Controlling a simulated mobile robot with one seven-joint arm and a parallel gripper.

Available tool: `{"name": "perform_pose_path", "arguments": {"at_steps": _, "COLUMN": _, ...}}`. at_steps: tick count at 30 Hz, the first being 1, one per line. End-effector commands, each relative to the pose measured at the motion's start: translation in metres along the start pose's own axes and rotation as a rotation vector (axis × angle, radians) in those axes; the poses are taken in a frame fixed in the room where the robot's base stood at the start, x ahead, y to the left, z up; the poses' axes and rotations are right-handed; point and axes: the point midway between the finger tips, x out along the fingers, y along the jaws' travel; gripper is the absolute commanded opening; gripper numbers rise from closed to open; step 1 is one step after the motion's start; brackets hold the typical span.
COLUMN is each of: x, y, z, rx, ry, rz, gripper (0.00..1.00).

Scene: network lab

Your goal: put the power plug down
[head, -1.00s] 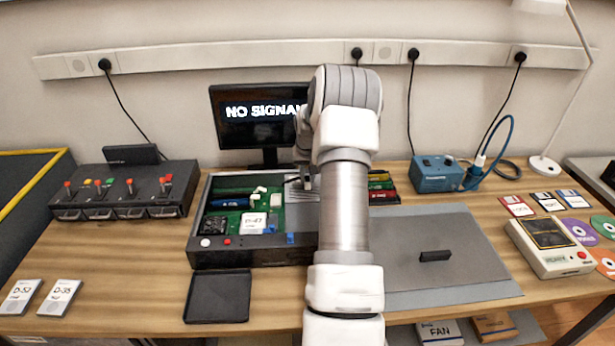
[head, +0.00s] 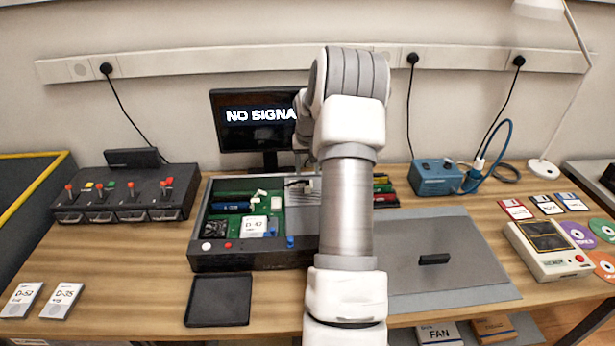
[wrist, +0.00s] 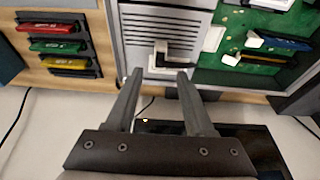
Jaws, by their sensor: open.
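The power plug (wrist: 164,58), a small white and black piece, sits on the vented metal power unit (wrist: 135,27) inside the open computer case in the wrist view. In the head view its dark part (head: 298,183) shows just left of my arm. I cannot tell whether it is seated in a socket. My gripper (wrist: 160,74) is open and empty, its fingertips apart with the plug seen just beyond them. In the head view the gripper is mostly hidden behind my arm.
The case (head: 250,258) also holds a green board and a D-42 block (head: 254,226). A monitor (head: 257,125) reading "NO SIGNAL" stands behind it. Coloured modules (wrist: 65,48) sit in a rack beside the power unit. A grey mat (head: 450,240) right of my arm is mostly clear.

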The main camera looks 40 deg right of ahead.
Motion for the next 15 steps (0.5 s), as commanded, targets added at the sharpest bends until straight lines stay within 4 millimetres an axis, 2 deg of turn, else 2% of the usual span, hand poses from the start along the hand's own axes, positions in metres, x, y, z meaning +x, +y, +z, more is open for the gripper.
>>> {"name": "perform_pose_path", "arguments": {"at_steps": 1, "x": -0.014, "y": 0.0, "z": -0.001, "rx": 0.0, "ry": 0.004, "rz": 0.0, "gripper": 0.53}}
{"name": "perform_pose_path", "arguments": {"at_steps": 6, "x": -0.048, "y": 0.001, "z": 0.0, "rx": 0.001, "ry": 0.002, "rz": 0.001, "gripper": 0.53}}
{"name": "perform_pose_path", "arguments": {"at_steps": 10, "x": -0.063, "y": 0.001, "z": 0.0, "rx": 0.001, "ry": 0.001, "rz": 0.001, "gripper": 0.53}}
{"name": "perform_pose_path", "arguments": {"at_steps": 15, "x": -0.071, "y": 0.0, "z": 0.001, "rx": 0.0, "ry": 0.0, "rz": 0.0, "gripper": 0.53}}
